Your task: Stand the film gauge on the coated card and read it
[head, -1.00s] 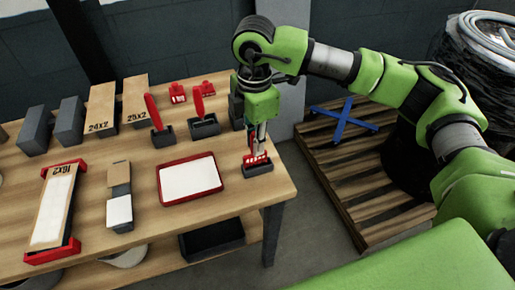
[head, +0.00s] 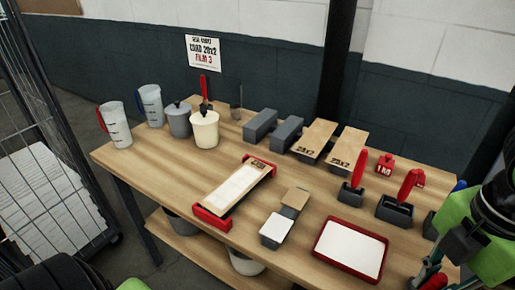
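The card (head: 236,188), brown with a broad white area, lies between two red end clamps near the table's middle. I take it as the coated card. Small red pieces with white markings (head: 384,164) stand at the back right; I cannot tell whether one is the film gauge. My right gripper (head: 430,270) is at the lower right edge, by a red item (head: 435,282) partly cut off by the frame. Whether its fingers are closed on that item is unclear. My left gripper is not in view.
A red-rimmed tray (head: 318,254) with a white sheet lies front right. A grey block with a white pad (head: 276,230) is beside the card. Red-handled tools in grey holders (head: 395,210), labelled blocks (head: 316,140), jugs (head: 115,125) and pots (head: 204,130) stand around. The front left tabletop is clear.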

